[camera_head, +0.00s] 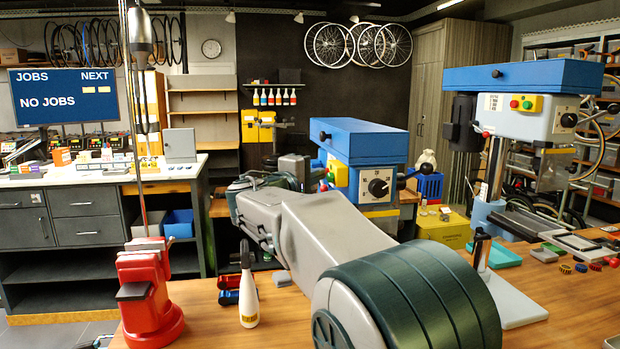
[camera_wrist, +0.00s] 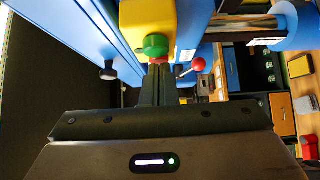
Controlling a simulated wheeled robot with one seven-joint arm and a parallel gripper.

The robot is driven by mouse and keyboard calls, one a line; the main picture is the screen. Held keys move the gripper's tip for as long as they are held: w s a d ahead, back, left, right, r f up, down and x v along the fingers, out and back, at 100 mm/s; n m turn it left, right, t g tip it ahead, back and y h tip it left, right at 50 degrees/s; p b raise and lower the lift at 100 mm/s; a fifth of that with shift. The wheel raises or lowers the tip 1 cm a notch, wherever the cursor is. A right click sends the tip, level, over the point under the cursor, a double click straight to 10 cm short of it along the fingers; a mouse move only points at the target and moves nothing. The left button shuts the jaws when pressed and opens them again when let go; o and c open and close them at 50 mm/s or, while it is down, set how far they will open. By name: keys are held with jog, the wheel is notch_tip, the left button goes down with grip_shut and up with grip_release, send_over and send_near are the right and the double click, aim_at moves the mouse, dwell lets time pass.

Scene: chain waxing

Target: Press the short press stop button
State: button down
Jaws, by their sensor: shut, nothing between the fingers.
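The nearer, lower drill press (camera_head: 360,140) has a blue top and stands mid-picture in the head view, partly behind my arm. Its yellow switch box (camera_head: 338,173) shows on its left side; it also shows in the wrist view (camera_wrist: 146,18). A green button (camera_wrist: 155,45) sticks out of the box towards my gripper. A sliver of red shows just past my fingertips beside the green button, mostly hidden by them. My gripper (camera_wrist: 159,70) is shut and empty, its tips right at the buttons. I cannot tell whether they touch.
A red-knobbed lever (camera_wrist: 198,65) sits just right of my fingertips, and a black knob (camera_wrist: 108,72) to the left. A second, taller drill press (camera_head: 530,100) stands at the right. A red vise (camera_head: 146,295) and white bottle (camera_head: 248,295) stand on the wooden bench.

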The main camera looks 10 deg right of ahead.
jog(key=w+a+b+v, duration=0.2)
jog(key=b+v, duration=0.1)
jog(key=v, duration=0.9)
jog(key=shift+s+a+b, duration=0.25)
jog(key=shift+a+b, duration=0.05)
jog(key=shift+b, duration=0.05)
jog(key=s+d+f+m+g+y, duration=0.1)
jog(key=s+d+f+g+y, duration=0.2)
jog(key=s+d+f, duration=0.45)
jog(key=s+d+f+m+g+y, duration=0.2)
jog(key=s+d+f+g, duration=0.25)
jog(key=f, duration=0.55)
jog(key=s+a+f+m+g+y, duration=0.2)
jog(key=s+f+m+y, duration=0.3)
jog(key=s+f, duration=1)
jog(key=s+y, duration=0.1)
jog(key=y, duration=0.1)
jog(key=shift+s+a+f+m+y, duration=0.2)
jog(key=shift+a+m+y, duration=0.05)
jog(key=shift+m+y, duration=0.15)
